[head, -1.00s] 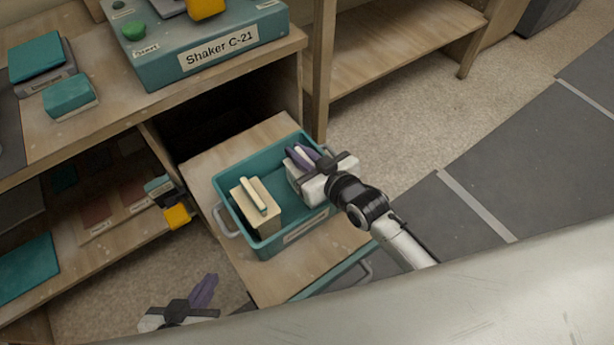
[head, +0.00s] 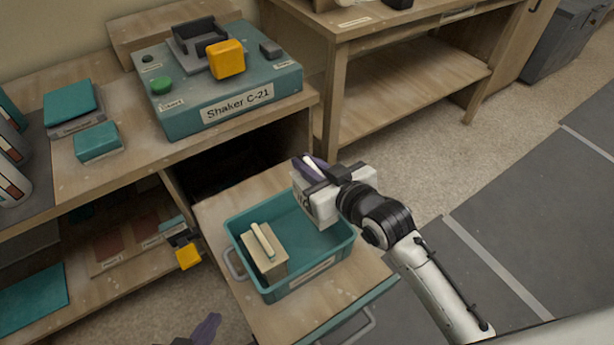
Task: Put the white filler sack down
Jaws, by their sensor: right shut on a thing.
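My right gripper (head: 318,172) is shut on the white filler sack (head: 316,207), which has dark lettering on its side. It holds the sack over the right rear part of the teal crate (head: 320,273). The sack's lower edge appears at or just above the crate's rim; I cannot tell whether they touch. A beige block-like packet (head: 265,262) with a pale strip on top stands in the crate's left part. My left gripper (head: 206,328) is only partly in view at the bottom edge, and its jaw state is unclear.
The crate stands on a pulled-out wooden drawer (head: 222,208). Behind is a bench with the teal Shaker C-21 box (head: 232,112) and teal blocks (head: 97,142). A wooden shelf unit (head: 420,90) stands at the back right. Carpet and dark mats lie to the right.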

